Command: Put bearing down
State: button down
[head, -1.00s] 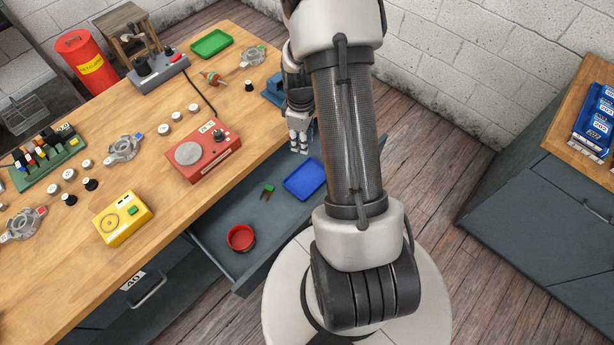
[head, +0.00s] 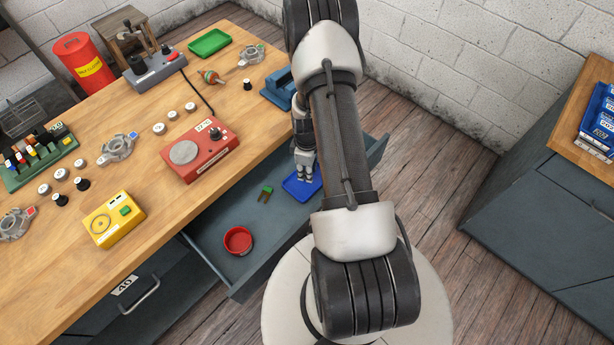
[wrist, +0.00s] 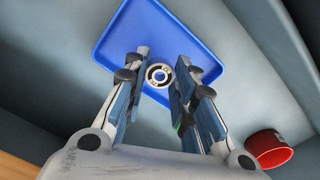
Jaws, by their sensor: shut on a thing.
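My gripper (head: 304,178) points down over the blue tray (head: 297,192) inside the open drawer. In the wrist view my gripper (wrist: 160,76) is shut on the bearing (wrist: 158,67), a small silver ring with a dark centre held between the fingertips. The blue tray (wrist: 130,35) lies behind and below the bearing and looks otherwise empty. I cannot tell whether the bearing touches the tray floor. The bearing is not discernible in the head view.
The drawer (head: 262,215) also holds a red round dish (head: 238,241) and a small green item (head: 266,191). The workbench edge runs along its left. A red device (head: 200,150), a yellow box (head: 113,219) and a blue block (head: 280,88) stand on the bench.

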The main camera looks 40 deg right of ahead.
jog(key=shift+f+b, duration=0.35)
jog(key=shift+f, duration=1.4)
jog(key=shift+f, duration=0.2)
jog(key=c, duration=1.3)
grip_release()
jog(key=shift+r, duration=0.15)
